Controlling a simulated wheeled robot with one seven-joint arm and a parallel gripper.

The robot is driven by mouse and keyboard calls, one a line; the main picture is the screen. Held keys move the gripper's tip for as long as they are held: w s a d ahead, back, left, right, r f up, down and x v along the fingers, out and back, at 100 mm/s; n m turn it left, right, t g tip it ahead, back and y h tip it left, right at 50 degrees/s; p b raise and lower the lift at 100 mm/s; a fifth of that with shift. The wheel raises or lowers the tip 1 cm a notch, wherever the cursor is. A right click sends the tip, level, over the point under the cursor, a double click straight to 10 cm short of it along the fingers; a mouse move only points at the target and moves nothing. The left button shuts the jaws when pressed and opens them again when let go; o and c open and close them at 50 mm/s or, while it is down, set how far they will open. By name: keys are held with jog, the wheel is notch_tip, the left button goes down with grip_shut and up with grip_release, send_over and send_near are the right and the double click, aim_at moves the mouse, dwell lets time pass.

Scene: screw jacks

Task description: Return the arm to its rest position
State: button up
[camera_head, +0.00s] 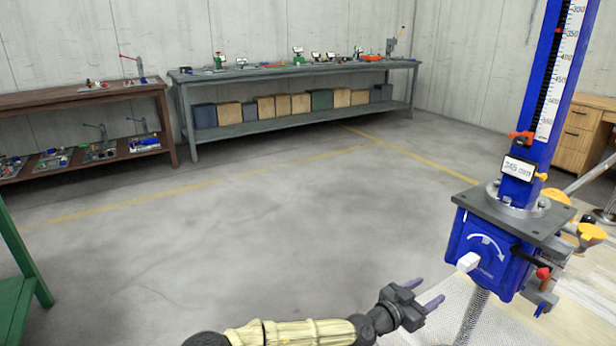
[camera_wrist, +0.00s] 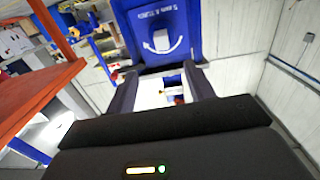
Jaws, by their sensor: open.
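My arm reaches in from the bottom of the head view. My gripper (camera_head: 426,294) is open and empty, its two fingers apart and pointing right toward the screw jack. In the wrist view my gripper (camera_wrist: 162,88) also shows open, with a blue housing beyond its fingertips. The screw jack's blue housing (camera_head: 481,250) has a white curved arrow and a white knob (camera_head: 468,262) on its near face. The knob is beyond the fingertips, and a gap shows between them in the head view. The housing also shows in the wrist view (camera_wrist: 135,22).
A blue column with a white scale (camera_head: 558,75) rises above the housing. A red-tipped lever (camera_head: 543,273) and yellow knobs (camera_head: 590,232) stick out at its right. A long workbench (camera_head: 300,70) and a brown shelf (camera_head: 80,98) line the back. The grey floor between is clear.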

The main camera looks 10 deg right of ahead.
jog(key=s+a+f+g+y, duration=0.3)
jog(key=s+f+g+y, duration=0.45)
jog(key=f, duration=0.55)
jog(key=s+a+r+n+t+y, duration=0.1)
jog(key=s+a+r+n+y, duration=0.2)
jog(key=a, duration=0.4)
jog(key=s+a+r+n+t+y, duration=0.1)
jog(key=a+n+y, duration=0.35)
jog(key=a, duration=0.25)
jog(key=s+a+r+n+t+y, duration=0.1)
jog(key=s+a+r+n, duration=0.15)
jog(key=r, duration=0.35)
jog(key=s+a+r+n+t+y, duration=0.1)
jog(key=a+r+n, duration=0.2)
jog(key=r+n, duration=0.15)
notch_tip(320, 180, up, 34)
jog(key=p, duration=3.3)
jog(key=shift+d+r+m+p, duration=0.15)
jog(key=shift+d+m+p, duration=0.1)
jog(key=shift+m+p, duration=0.15)
jog(key=shift+s+g, duration=0.1)
jog(key=shift+g, duration=0.15)
